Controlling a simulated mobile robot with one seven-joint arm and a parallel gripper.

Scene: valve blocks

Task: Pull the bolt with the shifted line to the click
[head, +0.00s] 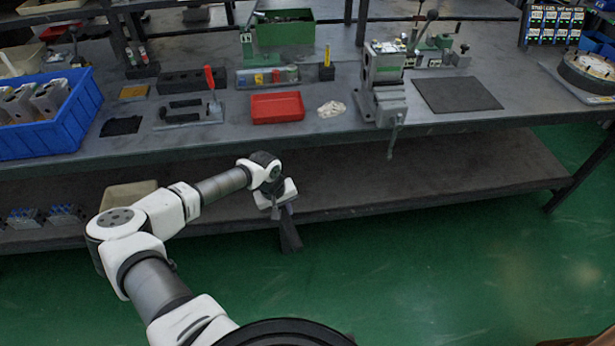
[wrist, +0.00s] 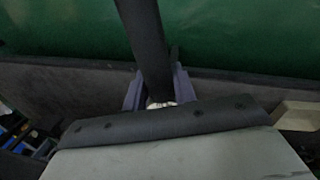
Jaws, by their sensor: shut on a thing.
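My gripper (head: 283,212) is low in front of the bench, below the tabletop edge. It is shut on a long dark bar (head: 290,236) that hangs down from it. In the wrist view the bar (wrist: 146,40) runs up from between the fingers (wrist: 158,98). It may be a wrench handle; its far end is out of the wrist view. A vise (head: 388,100) stands on the bench, right of the middle, with a light block (head: 388,52) at its top. No bolt or marked line can be made out. My gripper is well apart from the vise.
A blue crate (head: 62,143) with several grey blocks stands on the bench at the left. A red tray (head: 277,107), a white rag (head: 331,109) and a dark mat (head: 455,94) lie near the vise. A lower shelf (head: 400,180) runs under the tabletop. The green floor is clear at right.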

